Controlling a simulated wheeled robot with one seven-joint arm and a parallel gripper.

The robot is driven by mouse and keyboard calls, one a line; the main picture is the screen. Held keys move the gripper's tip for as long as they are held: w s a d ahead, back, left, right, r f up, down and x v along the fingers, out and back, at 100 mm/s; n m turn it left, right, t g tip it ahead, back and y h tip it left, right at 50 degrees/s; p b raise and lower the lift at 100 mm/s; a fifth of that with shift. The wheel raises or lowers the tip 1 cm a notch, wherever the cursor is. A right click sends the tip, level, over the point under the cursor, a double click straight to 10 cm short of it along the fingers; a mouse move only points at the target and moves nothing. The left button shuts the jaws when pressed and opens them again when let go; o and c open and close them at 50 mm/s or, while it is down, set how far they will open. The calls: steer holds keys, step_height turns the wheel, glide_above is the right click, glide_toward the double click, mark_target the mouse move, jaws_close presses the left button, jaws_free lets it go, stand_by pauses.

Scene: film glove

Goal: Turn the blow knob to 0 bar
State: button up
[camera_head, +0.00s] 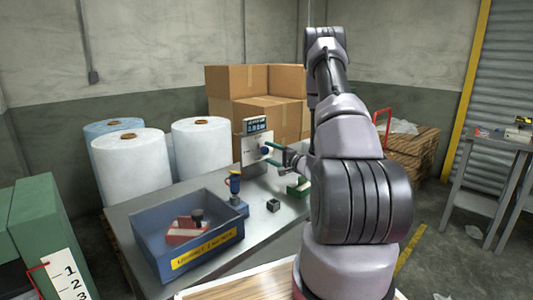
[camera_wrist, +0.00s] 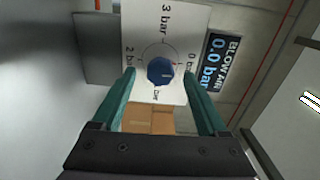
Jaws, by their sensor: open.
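The blue blow knob (camera_wrist: 160,70) sits on a white panel (camera_wrist: 185,25) marked in bar, with 3 bar, 2 bar and 0 bar legible in the wrist view. A small reddish mark on the knob lies on the side of the 0 bar label. The display (camera_wrist: 221,62) beside it reads BLOW AIR 0.0 bar. In the head view the knob (camera_head: 265,150) faces my gripper (camera_head: 270,155). My gripper (camera_wrist: 159,78) is open, its green fingers on either side of the knob with gaps visible. Whether the fingertips reach past the knob's face cannot be told.
A blue bin (camera_head: 190,240) with a red item stands on the metal table (camera_head: 125,212). A blue-and-yellow object (camera_head: 236,190), a small dark block (camera_head: 273,205) and a green object (camera_head: 298,188) are near my arm. Cardboard boxes (camera_head: 235,80) and white rolls (camera_head: 130,160) stand behind.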

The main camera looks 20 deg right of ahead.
steer(key=v, duration=0.8)
steer(key=s+a+r+n+g+y, duration=0.4)
steer(key=a+r+n+g+y, duration=0.3)
steer(key=a+r, duration=0.8)
steer(key=s+a+r+n+g+h, duration=0.25)
steer(key=s+a+r+g, duration=0.25)
steer(key=s+a+g, duration=0.5)
steer(key=s+d+r+t+h, duration=0.3)
steer(key=s+r+h, duration=0.1)
steer(key=s, duration=0.2)
steer(key=s+d+r+t+h, duration=0.3)
steer(key=s+r+t+h, duration=0.1)
steer(key=s+r, duration=0.1)
steer(key=shift+s+r, duration=0.2)
steer(key=shift+s, duration=0.6)
